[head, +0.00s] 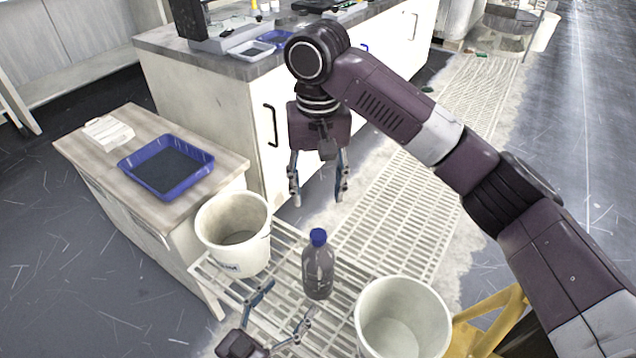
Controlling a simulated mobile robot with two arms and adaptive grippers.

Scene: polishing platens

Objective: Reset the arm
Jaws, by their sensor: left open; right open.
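My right gripper (318,198) hangs from the arm that comes in from the right. Its fingers point down, apart and empty, above and behind the bottle. My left gripper (290,297) is low in the picture. Its two fingers are spread and point up toward the bottle, with nothing seen between them. The clear bottle (318,272) with a blue cap stands upright just beyond the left fingertips. I cannot tell whether they touch it. Most of the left arm is out of the picture.
A white bucket (222,262) stands left of the bottle and another white bucket (402,345) right of it. A small wooden table (110,165) holds a blue tray (203,157). A lab counter (165,45) stands behind. Grated floor (400,205) lies open behind the buckets.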

